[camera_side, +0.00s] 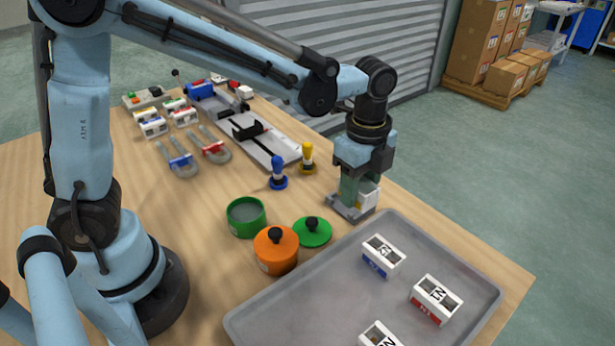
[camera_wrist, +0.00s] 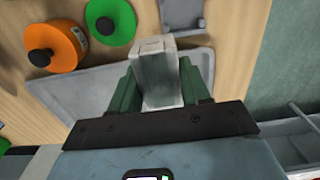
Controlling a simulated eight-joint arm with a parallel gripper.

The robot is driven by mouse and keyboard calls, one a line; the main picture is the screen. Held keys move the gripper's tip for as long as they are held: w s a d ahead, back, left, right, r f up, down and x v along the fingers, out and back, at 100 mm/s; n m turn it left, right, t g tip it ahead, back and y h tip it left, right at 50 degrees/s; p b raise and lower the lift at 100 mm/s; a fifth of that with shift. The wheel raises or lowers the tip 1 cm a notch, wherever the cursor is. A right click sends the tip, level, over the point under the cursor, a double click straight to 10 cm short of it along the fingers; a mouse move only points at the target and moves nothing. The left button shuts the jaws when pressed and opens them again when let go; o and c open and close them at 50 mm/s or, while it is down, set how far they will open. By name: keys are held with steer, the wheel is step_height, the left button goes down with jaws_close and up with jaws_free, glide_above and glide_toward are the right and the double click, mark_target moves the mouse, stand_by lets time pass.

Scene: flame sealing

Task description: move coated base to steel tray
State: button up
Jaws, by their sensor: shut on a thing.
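My gripper (camera_side: 356,190) points down at the right of the table and is shut on a pale grey-white block, seen as the coated base (camera_wrist: 160,75). In the wrist view the block sits between the green fingers; its underside and any coating cannot be made out. In the side view part of it shows white (camera_side: 369,195) beside the fingers, low over a grey fixture plate (camera_side: 338,208); whether they touch is unclear. The steel tray (camera_side: 290,312) lies in front of the gripper. Its rim also shows in the wrist view (camera_wrist: 60,85).
The tray holds white blocks with a blue label (camera_side: 375,268), a red label (camera_side: 424,310) and one cut off (camera_side: 378,337). An orange pot (camera_side: 276,255), green lid (camera_side: 312,233) and green dish (camera_side: 246,222) stand near its left edge. Blue (camera_side: 278,178) and yellow (camera_side: 307,160) stamps stand behind.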

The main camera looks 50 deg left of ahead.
steer(key=s+d+r+m, duration=0.1)
steer(key=s+d+m, duration=0.3)
steer(key=s+m, duration=0.3)
steer(key=s+d+r+m, duration=0.1)
steer(key=s+d+m, duration=0.35)
steer(key=s, duration=0.55)
steer(key=s+d+r+m, duration=0.1)
steer(key=s+d+m, duration=0.3)
steer(key=s+m, duration=0.3)
glide_above(329, 305)
steer(key=shift+n, duration=0.25)
step_height(329, 305, down, 7)
steer(key=shift+r, duration=0.1)
steer(key=shift+f, duration=2)
steer(key=shift+f, duration=0.1)
steer(key=o, duration=1.1)
steer(key=shift+c, duration=0.2)
